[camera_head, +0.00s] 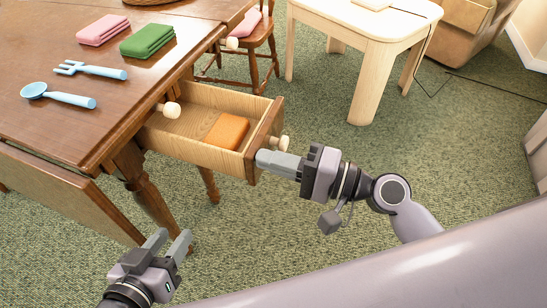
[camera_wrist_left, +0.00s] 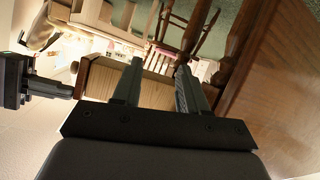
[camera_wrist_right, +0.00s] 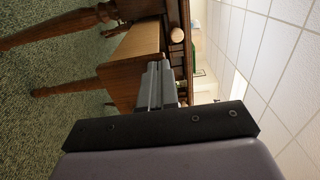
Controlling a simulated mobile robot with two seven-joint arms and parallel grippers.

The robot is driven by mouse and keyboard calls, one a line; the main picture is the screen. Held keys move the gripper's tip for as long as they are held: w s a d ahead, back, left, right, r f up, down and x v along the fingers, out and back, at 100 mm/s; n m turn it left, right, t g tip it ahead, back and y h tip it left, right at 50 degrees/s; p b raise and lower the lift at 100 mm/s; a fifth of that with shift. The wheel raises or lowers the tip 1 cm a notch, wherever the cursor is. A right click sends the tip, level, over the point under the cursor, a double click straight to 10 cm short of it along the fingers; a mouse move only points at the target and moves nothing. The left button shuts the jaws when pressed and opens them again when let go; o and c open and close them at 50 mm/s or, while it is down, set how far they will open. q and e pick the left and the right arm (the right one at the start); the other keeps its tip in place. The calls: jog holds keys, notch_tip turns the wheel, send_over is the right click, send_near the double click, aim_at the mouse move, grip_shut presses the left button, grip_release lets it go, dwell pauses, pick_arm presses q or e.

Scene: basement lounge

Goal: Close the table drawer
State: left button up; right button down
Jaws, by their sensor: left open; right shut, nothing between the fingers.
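The wooden table drawer (camera_head: 215,128) is pulled out from the brown table (camera_head: 50,142). An orange folded cloth (camera_head: 226,131) lies inside it. The drawer front (camera_head: 262,142) has a pale round knob (camera_head: 283,143). My right gripper (camera_head: 260,158) is shut and empty, with its fingertips at the near end of the drawer front, below the knob. In the right wrist view the shut fingers (camera_wrist_right: 158,68) overlap the drawer front (camera_wrist_right: 123,80); I cannot tell whether they touch. My left gripper (camera_head: 172,240) is open and empty, low in front of the table, apart from the drawer.
A blue fork (camera_head: 90,70), a blue spoon (camera_head: 58,96), a pink cloth (camera_head: 103,30) and a green cloth (camera_head: 147,40) lie on the tabletop. A wooden chair (camera_head: 250,55) and a pale side table (camera_head: 372,55) stand behind. Carpet right of the drawer is clear.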

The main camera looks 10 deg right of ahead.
jog(key=p+x, duration=0.1)
jog(key=x, duration=0.9)
jog(key=shift+r, duration=0.15)
jog(key=x, duration=1)
jog(key=shift+w+a, duration=0.2)
pick_arm(q)
jog(key=shift+w+a+r, duration=0.1)
jog(key=shift+w+a, duration=0.2)
jog(key=shift+a, duration=0.25)
jog(key=shift+w+a, duration=0.3)
jog(key=shift+a, duration=0.2)
pick_arm(e)
jog(key=shift+w+a, duration=0.3)
jog(key=shift+a, duration=0.15)
pick_arm(q)
jog(key=shift+d, duration=0.1)
pick_arm(e)
jog(key=shift+s+d, duration=0.1)
